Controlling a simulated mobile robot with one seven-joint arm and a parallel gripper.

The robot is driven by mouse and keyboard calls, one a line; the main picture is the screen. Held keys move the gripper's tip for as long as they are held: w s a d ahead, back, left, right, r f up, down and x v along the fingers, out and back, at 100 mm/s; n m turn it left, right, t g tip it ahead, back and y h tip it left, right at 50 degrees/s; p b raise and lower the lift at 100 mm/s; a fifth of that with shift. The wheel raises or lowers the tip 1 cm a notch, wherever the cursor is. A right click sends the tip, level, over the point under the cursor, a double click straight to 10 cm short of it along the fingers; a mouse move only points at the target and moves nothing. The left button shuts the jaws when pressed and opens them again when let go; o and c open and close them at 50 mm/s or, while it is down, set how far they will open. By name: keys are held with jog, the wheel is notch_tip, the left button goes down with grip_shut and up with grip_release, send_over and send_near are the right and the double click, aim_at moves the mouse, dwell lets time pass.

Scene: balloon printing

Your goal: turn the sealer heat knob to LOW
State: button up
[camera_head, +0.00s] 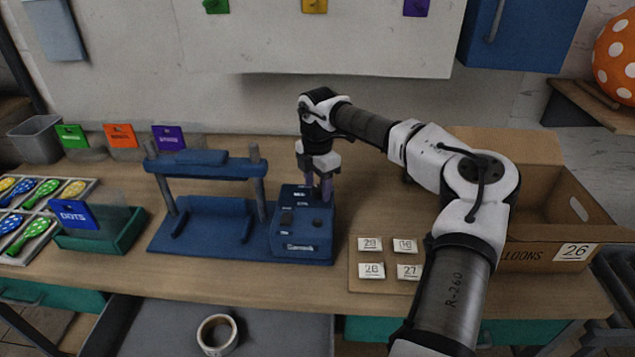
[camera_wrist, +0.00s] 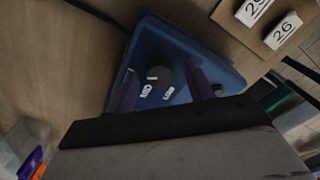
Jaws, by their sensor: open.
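The sealer (camera_head: 212,222) is a blue machine with a raised bar across two posts and a control box (camera_head: 304,241) at its right end. My gripper (camera_head: 318,190) points down over the back right of the box top. In the wrist view the open fingers (camera_wrist: 163,90) stand on either side of a dark round knob (camera_wrist: 164,73) with small white labels beside it. One label (camera_wrist: 168,93) appears to read LOW. I cannot tell whether the fingers touch the knob or where it points. In the head view my fingers largely hide this knob.
A darker knob (camera_head: 287,218) sits at the front of the box top. A board with numbered tags (camera_head: 371,257) lies to the right, and an open cardboard box (camera_head: 545,205) stands beyond it. A green holder with a DOTS card (camera_head: 75,214) stands to the left.

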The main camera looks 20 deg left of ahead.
jog(key=c, duration=1)
jog(key=shift+o, duration=0.2)
jog(key=shift+n, duration=0.4)
jog(key=n+b, duration=0.1)
jog(key=n, duration=0.2)
jog(key=shift+n+b, duration=0.35)
jog(key=shift+n, duration=0.05)
jog(key=n, duration=0.5)
jog(key=shift+b, duration=0.35)
jog(key=n, duration=0.7)
jog(key=shift+r+n, duration=0.1)
jog(key=shift+n, duration=0.2)
jog(key=n, duration=0.6)
jog(key=shift+n, duration=0.3)
